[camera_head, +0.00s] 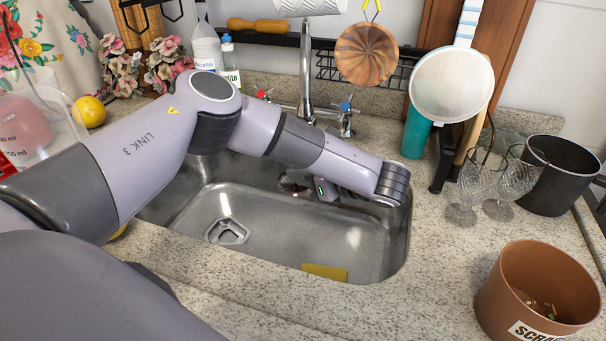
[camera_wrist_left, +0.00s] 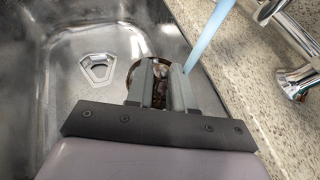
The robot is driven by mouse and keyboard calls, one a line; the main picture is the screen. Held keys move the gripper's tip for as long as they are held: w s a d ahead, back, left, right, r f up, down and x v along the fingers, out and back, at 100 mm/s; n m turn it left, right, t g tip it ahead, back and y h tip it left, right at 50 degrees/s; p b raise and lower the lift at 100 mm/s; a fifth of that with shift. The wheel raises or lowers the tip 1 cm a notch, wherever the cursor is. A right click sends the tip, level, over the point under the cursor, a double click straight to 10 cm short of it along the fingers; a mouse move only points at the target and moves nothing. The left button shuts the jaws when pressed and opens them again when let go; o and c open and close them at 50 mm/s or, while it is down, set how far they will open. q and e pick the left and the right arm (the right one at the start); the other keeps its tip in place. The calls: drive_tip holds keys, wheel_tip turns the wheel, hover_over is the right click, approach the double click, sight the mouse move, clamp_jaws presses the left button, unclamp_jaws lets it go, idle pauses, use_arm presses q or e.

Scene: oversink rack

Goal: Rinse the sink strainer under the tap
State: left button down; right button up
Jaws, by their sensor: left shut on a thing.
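My left arm reaches over the steel sink (camera_head: 265,250). My left gripper (camera_head: 312,186) is low inside it near the back wall, shut on the sink strainer (camera_head: 293,181). The strainer is a small round metal piece with brown bits in it. In the left wrist view its rim (camera_wrist_left: 133,76) shows around and between the fingers (camera_wrist_left: 163,84). The tap (camera_head: 306,60) stands behind the sink. A blue stream of water (camera_wrist_left: 208,38) falls beside the fingers in the left wrist view; I cannot tell whether it touches the strainer. My right gripper is out of view.
A three-sided drain fitting (camera_head: 228,232) and a yellow sponge (camera_head: 325,272) are in the sink. Glass goblets (camera_head: 466,190), a black pot (camera_head: 556,176) and a brown scraps bin (camera_head: 540,290) stand at the right. The front counter is clear.

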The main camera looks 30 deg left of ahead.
use_arm(q)
drive_tip(key=shift+d, duration=0.35)
idle(0.4)
drive_tip(key=shift+a, duration=0.4)
drive_tip(key=shift+d, duration=0.2)
idle(0.3)
drive_tip(key=shift+d, duration=0.2)
drive_tip(key=shift+a, duration=0.4)
drive_tip(key=shift+d, duration=0.4)
idle(0.5)
drive_tip(key=shift+a, duration=0.4)
idle(0.4)
